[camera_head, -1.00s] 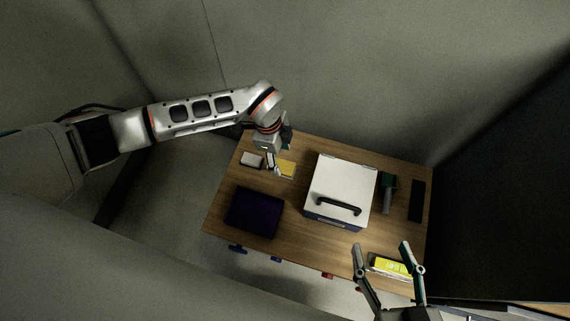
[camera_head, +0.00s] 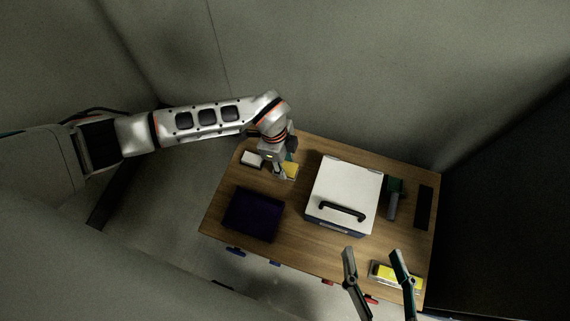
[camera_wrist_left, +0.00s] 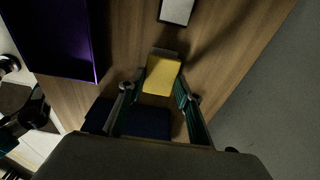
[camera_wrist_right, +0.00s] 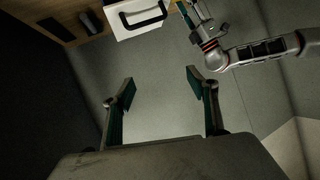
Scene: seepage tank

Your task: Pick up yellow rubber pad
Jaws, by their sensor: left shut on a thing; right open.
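The yellow rubber pad (camera_head: 291,170) is a small yellow block near the far left edge of the wooden table. My left gripper (camera_head: 279,174) is over it and covers part of it. In the left wrist view the pad (camera_wrist_left: 162,77) sits between the two fingers of my left gripper (camera_wrist_left: 161,84), which is shut on it. I cannot tell whether the pad is clear of the table. My right gripper (camera_head: 372,254) is open and empty, in front of the table's near right part. The right wrist view also shows its fingers (camera_wrist_right: 160,85) wide apart.
On the table (camera_head: 300,245) a pale block (camera_head: 252,159) lies left of the pad, with a dark purple tray (camera_head: 253,214) nearer. A white case (camera_head: 345,190) stands in the middle. A green-grey tool (camera_head: 394,202), a black slab (camera_head: 424,208) and another yellow item (camera_head: 385,270) are right.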

